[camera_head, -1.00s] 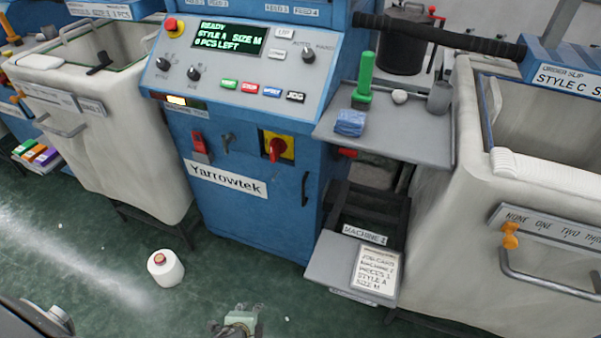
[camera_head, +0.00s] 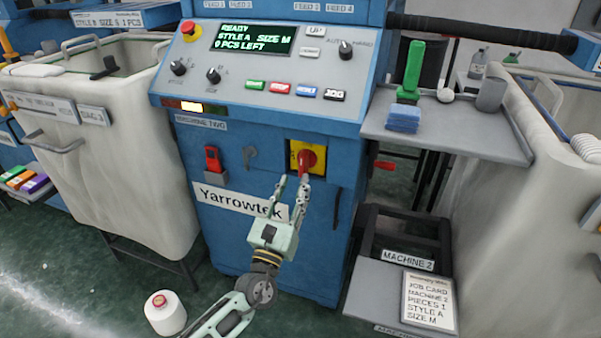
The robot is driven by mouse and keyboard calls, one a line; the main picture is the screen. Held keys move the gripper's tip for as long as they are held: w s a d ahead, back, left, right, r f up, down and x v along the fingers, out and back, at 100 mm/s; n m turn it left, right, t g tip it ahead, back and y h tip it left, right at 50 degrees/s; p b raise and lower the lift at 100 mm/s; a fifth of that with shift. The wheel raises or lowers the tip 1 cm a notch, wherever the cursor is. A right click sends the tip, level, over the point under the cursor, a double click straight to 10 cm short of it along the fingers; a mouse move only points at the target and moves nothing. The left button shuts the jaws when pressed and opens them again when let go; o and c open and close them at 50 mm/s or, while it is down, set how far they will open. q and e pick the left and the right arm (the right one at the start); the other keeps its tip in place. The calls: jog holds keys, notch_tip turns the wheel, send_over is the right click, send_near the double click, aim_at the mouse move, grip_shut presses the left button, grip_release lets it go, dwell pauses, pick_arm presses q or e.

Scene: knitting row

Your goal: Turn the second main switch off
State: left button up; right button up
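The main switch (camera_head: 308,157) is a red rotary knob on a yellow plate, on the blue front of the Yarrowtek machine (camera_head: 225,237). Its handle looks roughly upright. A plate under the control panel seems to read "MACHINE TWO". My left gripper (camera_head: 292,182) comes up from below, just under the knob. Its two pale fingers are spread with a gap between them and nothing held. The right fingertip overlaps the lower end of the red handle in the picture; I cannot tell whether it touches. My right gripper is not in view.
A red-handled switch (camera_head: 213,158) sits left of the main switch. The control panel (camera_head: 262,75) is above, lit "READY". A grey shelf (camera_head: 460,142) with a green-handled tool and blue block juts out at right. A yarn cone (camera_head: 165,313) stands on the floor. Fabric bins flank the machine.

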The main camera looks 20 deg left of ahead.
aim_at(301, 167)
pick_arm(q)
jog(key=x, duration=0.6)
jog(key=shift+w, duration=0.15)
jog(key=shift+c, duration=0.3)
jog(key=shift+f, duration=0.1)
grip_shut()
